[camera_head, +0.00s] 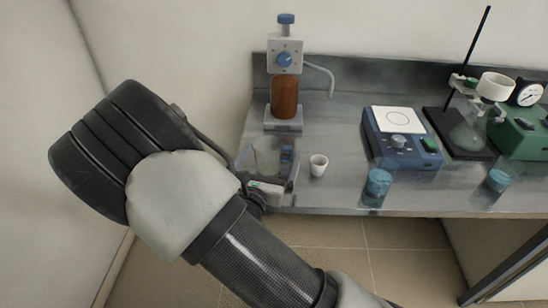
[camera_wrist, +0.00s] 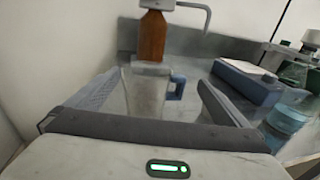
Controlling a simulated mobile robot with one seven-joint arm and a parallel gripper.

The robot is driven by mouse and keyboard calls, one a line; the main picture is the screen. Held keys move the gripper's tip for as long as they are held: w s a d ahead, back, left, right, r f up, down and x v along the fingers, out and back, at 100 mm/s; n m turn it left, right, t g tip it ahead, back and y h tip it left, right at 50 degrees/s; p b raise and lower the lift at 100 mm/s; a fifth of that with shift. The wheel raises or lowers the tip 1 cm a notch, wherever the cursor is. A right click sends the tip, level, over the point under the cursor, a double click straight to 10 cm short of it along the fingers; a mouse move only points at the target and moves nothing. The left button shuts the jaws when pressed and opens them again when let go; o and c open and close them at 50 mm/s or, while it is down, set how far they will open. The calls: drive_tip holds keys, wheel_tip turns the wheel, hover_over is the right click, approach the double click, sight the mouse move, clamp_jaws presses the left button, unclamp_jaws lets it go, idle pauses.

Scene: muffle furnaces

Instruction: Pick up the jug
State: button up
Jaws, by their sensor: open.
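The jug (camera_wrist: 146,95) is a clear vessel with a blue handle on its right side. In the wrist view it stands on the grey bench between the two fingers of my open gripper (camera_wrist: 150,100), and neither finger clearly touches it. In the head view the jug (camera_head: 265,160) is partly hidden behind my gripper (camera_head: 268,172), at the left front of the bench. Its blue handle shows there beside the finger.
A brown bottle with a dispenser (camera_head: 285,97) stands behind the jug. A small white cup (camera_head: 319,165) is just to its right. Further right are a blue hotplate (camera_head: 402,138), blue-lidded jars (camera_head: 378,184) and a stand with a flask (camera_head: 468,135). A wall is at left.

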sight(277, 142)
drive_tip(key=x, duration=0.5)
drive_tip(key=shift+a+f, duration=0.1)
drive_tip(key=c, duration=1.1)
wheel_tip(277, 142, up, 10)
drive_tip(key=p, duration=0.1)
drive_tip(key=shift+p, duration=0.35)
